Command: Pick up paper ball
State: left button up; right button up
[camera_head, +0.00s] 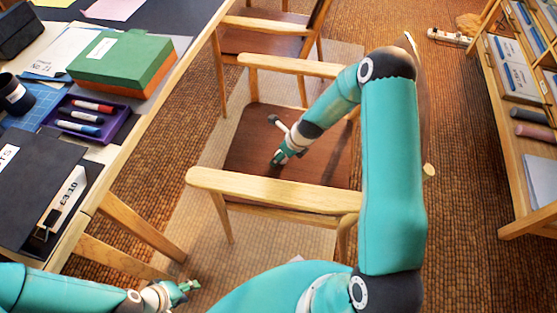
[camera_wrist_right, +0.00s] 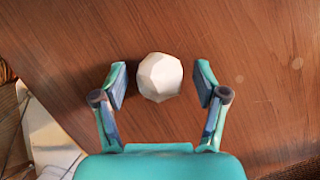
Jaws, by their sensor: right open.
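The paper ball (camera_wrist_right: 159,77) is off-white and faceted. In the right wrist view it lies on a brown wooden surface. My right gripper (camera_wrist_right: 161,84) is open, with one finger on each side of the ball and a gap on both sides. In the head view my right gripper (camera_head: 279,159) is low over the brown seat of a wooden armchair (camera_head: 248,154); I cannot make out the ball there. My left gripper (camera_head: 182,288) is at the lower left, away from the seat, too small to tell open from shut.
The chair's pale armrests (camera_head: 270,190) flank the seat. On the left is a table with a green box (camera_head: 120,58), a purple marker tray (camera_head: 88,119) and a black binder (camera_head: 38,180). A shelf (camera_head: 527,175) stands right. A power strip (camera_head: 449,37) lies on the floor.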

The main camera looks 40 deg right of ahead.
jog(key=shift+r, duration=0.1)
jog(key=shift+c, duration=0.3)
jog(key=c, duration=0.7)
